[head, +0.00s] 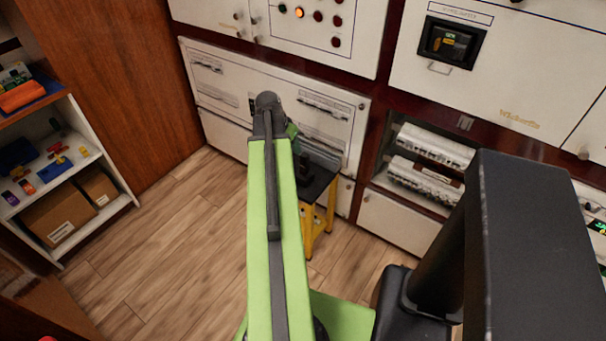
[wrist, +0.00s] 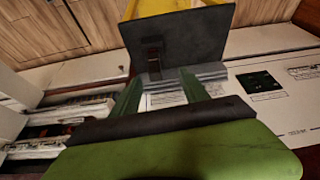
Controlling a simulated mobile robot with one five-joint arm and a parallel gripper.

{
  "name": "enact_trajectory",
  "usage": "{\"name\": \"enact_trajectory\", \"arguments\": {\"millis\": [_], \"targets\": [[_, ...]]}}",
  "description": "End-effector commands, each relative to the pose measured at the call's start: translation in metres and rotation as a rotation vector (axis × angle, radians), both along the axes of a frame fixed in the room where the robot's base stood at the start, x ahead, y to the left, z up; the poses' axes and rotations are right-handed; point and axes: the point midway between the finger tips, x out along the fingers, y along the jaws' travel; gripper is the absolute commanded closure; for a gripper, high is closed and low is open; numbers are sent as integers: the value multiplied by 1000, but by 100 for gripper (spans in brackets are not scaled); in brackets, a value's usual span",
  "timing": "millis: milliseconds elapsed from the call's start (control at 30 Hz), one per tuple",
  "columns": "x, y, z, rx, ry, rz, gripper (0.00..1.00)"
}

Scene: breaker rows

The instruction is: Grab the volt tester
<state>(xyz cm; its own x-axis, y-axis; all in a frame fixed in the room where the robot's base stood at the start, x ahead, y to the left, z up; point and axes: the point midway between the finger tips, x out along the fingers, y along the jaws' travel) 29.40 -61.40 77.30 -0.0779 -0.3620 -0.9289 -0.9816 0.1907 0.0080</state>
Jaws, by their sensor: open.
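A small dark object (wrist: 153,57), perhaps the volt tester, is on the black top of a small stool (wrist: 196,35) in the wrist view. It is too dark to identify surely. My gripper (wrist: 162,84) is open and empty, its two green fingers pointing toward the stool top with the dark object roughly between their lines, apart from it. In the head view the yellow-legged stool (head: 326,190) stands before the cabinets, partly hidden by my arm. My gripper's end there is mostly hidden behind the arm, above the stool.
White cabinets (head: 215,93) stand right behind the stool. Breaker rows (head: 425,180) fill an open bay to the right. A shelf (head: 112,212) with small tools and cardboard boxes (head: 60,218) stands at left. The wooden floor (head: 180,235) between is clear.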

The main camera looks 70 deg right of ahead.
Motion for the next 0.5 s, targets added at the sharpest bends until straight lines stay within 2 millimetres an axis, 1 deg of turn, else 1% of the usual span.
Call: {"name": "enact_trajectory", "arguments": {"millis": [33,100,267,367,500], "targets": [[-14,-9,-3,-8,-3,-35,47],[-24,-14,-3,-15,-5,-60,47],[-26,-15,-5,-16,-6,-66,47],[-27,-19,-17,-16,-6,-65,47],[-29,-29,-45,-15,-6,-67,47]]}}
